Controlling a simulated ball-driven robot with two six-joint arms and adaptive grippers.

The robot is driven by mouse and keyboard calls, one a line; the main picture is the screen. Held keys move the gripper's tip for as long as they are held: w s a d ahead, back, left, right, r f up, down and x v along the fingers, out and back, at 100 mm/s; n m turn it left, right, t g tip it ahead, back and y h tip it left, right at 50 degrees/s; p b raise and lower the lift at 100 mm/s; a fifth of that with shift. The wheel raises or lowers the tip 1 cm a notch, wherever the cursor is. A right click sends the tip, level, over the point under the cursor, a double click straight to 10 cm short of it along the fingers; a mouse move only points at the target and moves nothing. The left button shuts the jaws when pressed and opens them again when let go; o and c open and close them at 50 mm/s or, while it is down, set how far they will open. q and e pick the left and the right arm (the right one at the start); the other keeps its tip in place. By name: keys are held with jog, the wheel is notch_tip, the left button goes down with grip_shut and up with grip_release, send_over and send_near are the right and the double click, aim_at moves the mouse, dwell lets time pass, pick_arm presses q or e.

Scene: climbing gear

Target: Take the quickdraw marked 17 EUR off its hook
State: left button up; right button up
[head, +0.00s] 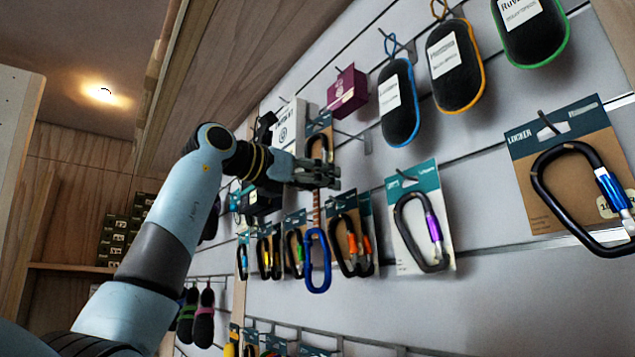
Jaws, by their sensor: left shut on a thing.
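A quickdraw hangs down the wall in the middle of the head view, with a brown sling and a blue lower carabiner (317,262). My left gripper (328,175) is shut on it at the sling's upper part and hides that part. A dark carabiner on a brown and teal card shows just above the jaws; I cannot tell whether it belongs to the quickdraw. I cannot see whether the quickdraw is on its hook. No 17 EUR mark is readable. My right gripper is not in view.
Carded carabiners hang close beside and behind the blue carabiner, among them one with an orange gate (352,243) and one with a purple gate (420,230). A purple box (347,92) and dark pouches (398,105) hang above right.

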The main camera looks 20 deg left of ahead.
pick_arm(q)
jog(key=shift+r, duration=0.25)
jog(key=shift+s+a, duration=0.1)
jog(key=shift+s+a+r, duration=0.15)
jog(key=shift+s+a, duration=0.2)
jog(key=shift+s, duration=0.1)
jog(key=shift+s+a, duration=0.1)
jog(key=shift+s, duration=0.05)
dwell(0.4)
jog(key=shift+v, duration=0.95)
jog(key=shift+a+r, duration=0.1)
jog(key=shift+r, duration=0.05)
